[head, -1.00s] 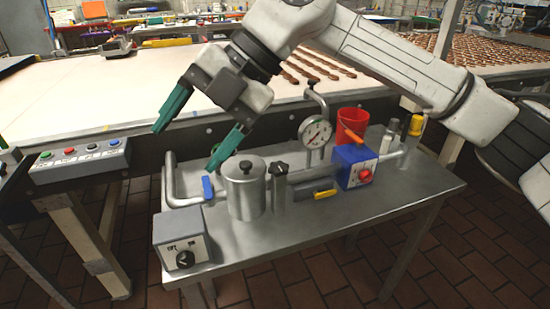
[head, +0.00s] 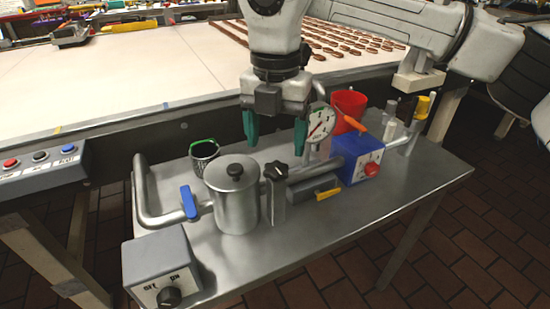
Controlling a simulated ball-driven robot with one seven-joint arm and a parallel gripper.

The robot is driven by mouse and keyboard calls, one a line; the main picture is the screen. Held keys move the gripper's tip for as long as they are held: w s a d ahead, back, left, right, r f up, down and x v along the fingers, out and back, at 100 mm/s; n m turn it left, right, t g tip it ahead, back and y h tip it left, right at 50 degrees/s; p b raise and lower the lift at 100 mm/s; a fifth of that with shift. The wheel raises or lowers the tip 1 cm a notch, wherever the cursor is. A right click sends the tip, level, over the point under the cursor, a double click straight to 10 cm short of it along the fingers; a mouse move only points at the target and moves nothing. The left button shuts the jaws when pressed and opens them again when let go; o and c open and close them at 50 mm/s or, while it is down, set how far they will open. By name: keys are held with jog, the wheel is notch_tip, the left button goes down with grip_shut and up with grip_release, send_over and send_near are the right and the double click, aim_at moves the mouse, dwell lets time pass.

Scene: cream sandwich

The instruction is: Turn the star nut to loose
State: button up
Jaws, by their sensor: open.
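The star nut (head: 275,170) is a black lobed knob on top of a short grey metal post (head: 275,204). The post stands on the steel table, just right of a lidded metal pot (head: 235,197). My gripper (head: 275,140) points down with its two green fingers spread apart and nothing between them. It is above and slightly behind the star nut in the picture, apart from it as far as I can see.
A pressure gauge (head: 320,124), blue box with red knob (head: 352,160) and red cup (head: 349,108) stand to the right. The steel table (head: 300,238) is bare at the front.

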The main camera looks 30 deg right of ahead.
aim_at(276, 168)
notch_tip(276, 168, down, 5)
jog(key=shift+r, duration=0.1)
jog(key=shift+c, duration=0.3)
jog(key=c, duration=1)
